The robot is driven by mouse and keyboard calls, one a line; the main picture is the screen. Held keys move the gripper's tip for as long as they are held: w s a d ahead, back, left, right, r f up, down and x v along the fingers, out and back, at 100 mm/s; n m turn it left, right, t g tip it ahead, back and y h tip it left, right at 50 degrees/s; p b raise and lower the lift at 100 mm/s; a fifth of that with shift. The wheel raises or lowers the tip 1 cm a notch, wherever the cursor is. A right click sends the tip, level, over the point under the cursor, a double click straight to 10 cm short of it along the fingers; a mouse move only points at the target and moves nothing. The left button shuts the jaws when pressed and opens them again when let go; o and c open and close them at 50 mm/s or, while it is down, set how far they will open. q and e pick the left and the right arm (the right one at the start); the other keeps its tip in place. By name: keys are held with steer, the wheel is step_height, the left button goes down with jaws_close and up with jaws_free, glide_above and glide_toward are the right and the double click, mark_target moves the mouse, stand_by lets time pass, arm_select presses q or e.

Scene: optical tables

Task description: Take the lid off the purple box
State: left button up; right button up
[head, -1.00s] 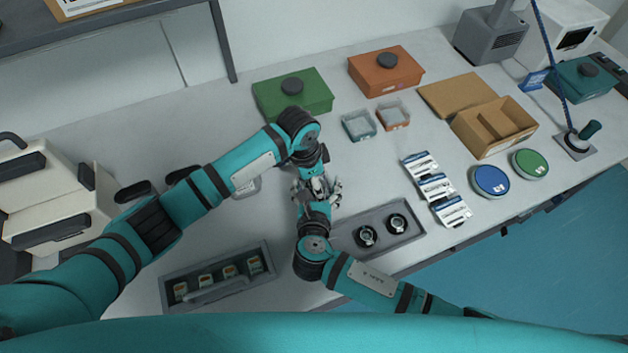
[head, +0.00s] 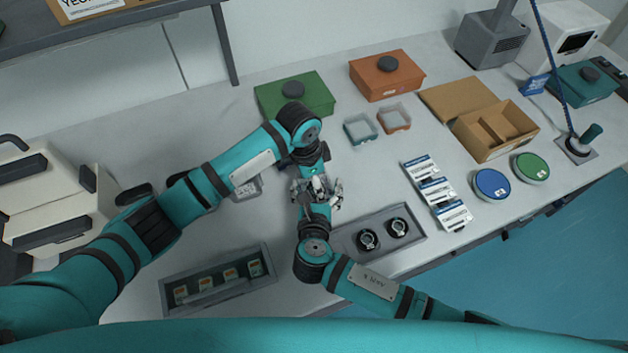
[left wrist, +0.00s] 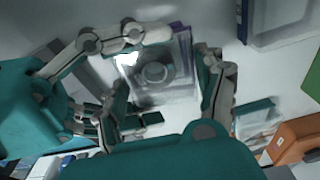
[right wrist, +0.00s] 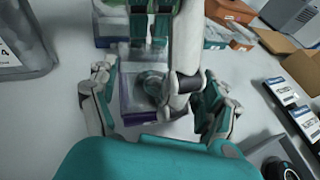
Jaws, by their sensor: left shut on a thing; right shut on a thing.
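The purple box (left wrist: 177,28) is between my two grippers, which face each other. Its purple wall also shows in the right wrist view (right wrist: 150,116). Its clear lid with a round knob (left wrist: 155,72) faces the left wrist camera. My left gripper (head: 313,180) has its fingers on either side of the lid. My right gripper (head: 318,203) has its fingers on either side of the box. Both are closed on it. The fingers hide much of the box in the head view. I cannot tell whether lid and box touch.
A green box (head: 293,98) and an orange box (head: 386,80) stand at the back. An open cardboard box (head: 497,130) is at the right. A grey tray with two round parts (head: 348,240) lies close beside my right gripper. A long grey tray (head: 220,292) is at the front left.

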arm_select(q)
steer(key=shift+w+d+r, duration=0.1)
steer(key=shift+d+r, duration=0.2)
steer(key=shift+r, duration=0.15)
arm_select(e)
steer(key=shift+s+d+f, duration=0.2)
steer(key=shift+d+f, duration=0.15)
steer(key=shift+f, duration=0.25)
arm_select(q)
steer(key=shift+r, duration=0.25)
step_height(320, 180, up, 2)
steer(key=shift+r, duration=0.1)
jaws_close()
arm_select(e)
steer(key=shift+c, duration=0.2)
arm_select(q)
steer(key=shift+r, duration=0.45)
arm_select(e)
steer(key=shift+a+r, duration=0.1)
steer(key=shift+r, duration=0.05)
steer(key=shift+c, duration=0.2)
arm_select(q)
steer(key=shift+a, duration=0.15)
arm_select(e)
steer(key=shift+w+a, duration=0.1)
arm_select(q)
steer(key=shift+f, duration=0.1)
arm_select(e)
steer(key=o, duration=1.7)
steer(key=shift+r, duration=0.15)
